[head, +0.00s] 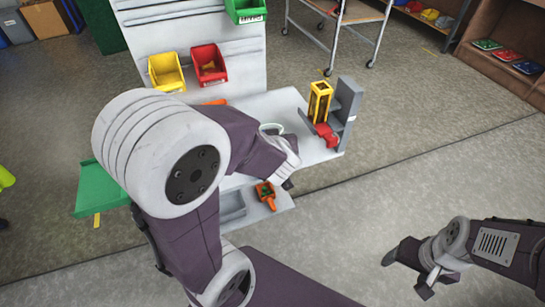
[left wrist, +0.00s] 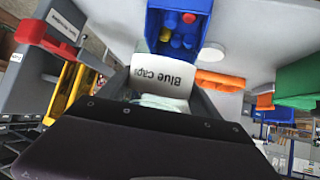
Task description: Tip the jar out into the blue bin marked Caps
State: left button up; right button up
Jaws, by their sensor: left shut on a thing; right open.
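My left gripper (left wrist: 162,104) is shut on a jar (left wrist: 165,72) with a white label reading "Blue caps", upside down in the left wrist view. Part of the jar's pale green body shows by the fingers. In the head view a pale round rim (head: 272,128), probably the jar's, shows behind my left arm. A blue bin (left wrist: 207,28) lies just beyond the jar in the left wrist view, with blue, red and yellow pieces inside. Its marking is not visible. My right gripper (head: 407,275) is open and empty, away from the table, at lower right.
A yellow bin (head: 166,73) and a red bin (head: 208,64) hang at the back panel of the white table (head: 275,103). A grey stand with a yellow frame (head: 319,100) is at right. An orange scoop-like item (head: 265,195) lies near the front. A green board (head: 100,190) is at left.

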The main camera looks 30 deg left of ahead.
pick_arm(q)
jog(key=b, duration=0.2)
jog(key=f+t+y+b, duration=0.1)
jog(key=b, duration=0.1)
jog(key=shift+w+a+f+t+y+b, duration=0.15)
jog(key=shift+w+a+t+y+b, duration=0.15)
jog(key=shift+w, duration=0.05)
jog(key=shift+w+a+r+b, duration=0.1)
jog(key=shift+a+r+b, duration=0.1)
jog(key=shift+b, duration=0.25)
jog(key=shift+r+t+y, duration=0.2)
jog(key=shift+t+y, duration=0.1)
pick_arm(e)
notch_tip(320, 180, down, 7)
jog(key=shift+f, duration=0.15)
